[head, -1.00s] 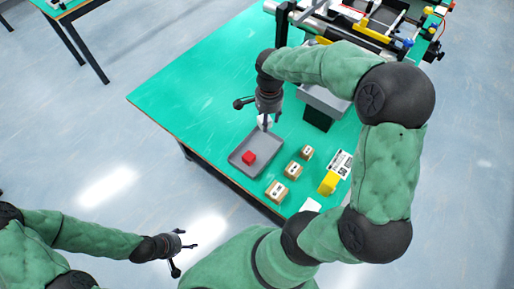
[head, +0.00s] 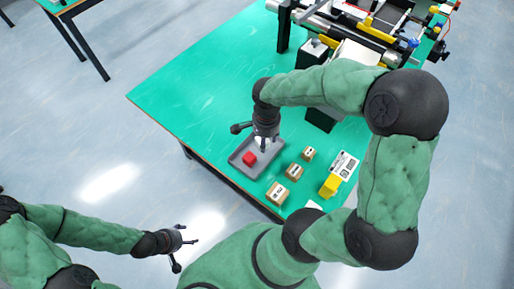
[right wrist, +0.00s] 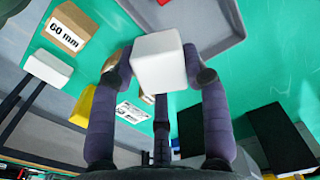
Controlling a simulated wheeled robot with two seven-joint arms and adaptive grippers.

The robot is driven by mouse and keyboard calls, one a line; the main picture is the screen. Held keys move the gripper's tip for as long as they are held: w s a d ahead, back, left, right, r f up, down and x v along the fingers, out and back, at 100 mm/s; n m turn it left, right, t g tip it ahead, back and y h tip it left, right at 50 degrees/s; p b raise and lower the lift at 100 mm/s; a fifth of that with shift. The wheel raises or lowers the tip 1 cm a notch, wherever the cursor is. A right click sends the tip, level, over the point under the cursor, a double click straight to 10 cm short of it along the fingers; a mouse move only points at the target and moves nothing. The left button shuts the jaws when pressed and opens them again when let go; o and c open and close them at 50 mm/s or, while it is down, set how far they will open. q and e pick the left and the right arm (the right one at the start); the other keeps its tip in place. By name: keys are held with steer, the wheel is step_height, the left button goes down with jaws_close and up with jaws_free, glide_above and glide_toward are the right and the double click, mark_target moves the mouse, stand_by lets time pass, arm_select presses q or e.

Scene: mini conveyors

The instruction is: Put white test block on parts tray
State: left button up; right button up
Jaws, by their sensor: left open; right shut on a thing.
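The white test block (right wrist: 160,62) is held between the fingertips of my right gripper (right wrist: 163,76), as the right wrist view shows. In the head view my right gripper (head: 265,143) points down over the far part of the grey parts tray (head: 255,174), and the block is mostly hidden there. The tray's grey floor and rim also show at the top of the right wrist view (right wrist: 215,32). I cannot tell whether the block touches the tray. My left gripper (head: 178,246) is open and empty, off the table at lower left.
Several small cardboard boxes (head: 277,194) stand right of the tray. Beyond them are a yellow block (head: 330,186) and a printed label card (head: 344,164). Conveyor equipment (head: 355,25) fills the back right. The green table's left part (head: 205,95) is clear.

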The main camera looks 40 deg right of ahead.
steer(key=s+a+r+p, duration=0.2)
steer(key=s+a+p, duration=0.2)
steer(key=s+a, duration=0.1)
steer(key=b, duration=0.1)
glide_toward(257, 152)
steer(key=s+d+r, duration=0.2)
steer(key=s, duration=0.1)
steer(key=w+f, duration=0.1)
steer(key=d+f, duration=0.1)
steer(key=f, duration=0.1)
steer(key=w+d+f+b, duration=0.1)
steer(key=shift+w+d+f, duration=0.15)
steer(key=shift+w+d, duration=0.1)
steer(key=shift+w, duration=0.1)
steer(key=shift+w+d+f, duration=0.25)
steer(key=shift+w+f, duration=0.05)
steer(key=shift+f, duration=0.2)
arm_select(q)
steer(key=shift+r+b, duration=0.35)
steer(key=shift+r, duration=0.95)
arm_select(e)
steer(key=shift+f, duration=1.5)
arm_select(q)
steer(key=shift+f, duration=0.15)
arm_select(e)
steer(key=shift+f, duration=0.1)
steer(key=shift+f+b, duration=0.15)
steer(key=shift+b, duration=0.15)
steer(key=o, duration=1.1)
steer(key=shift+o, duration=0.2)
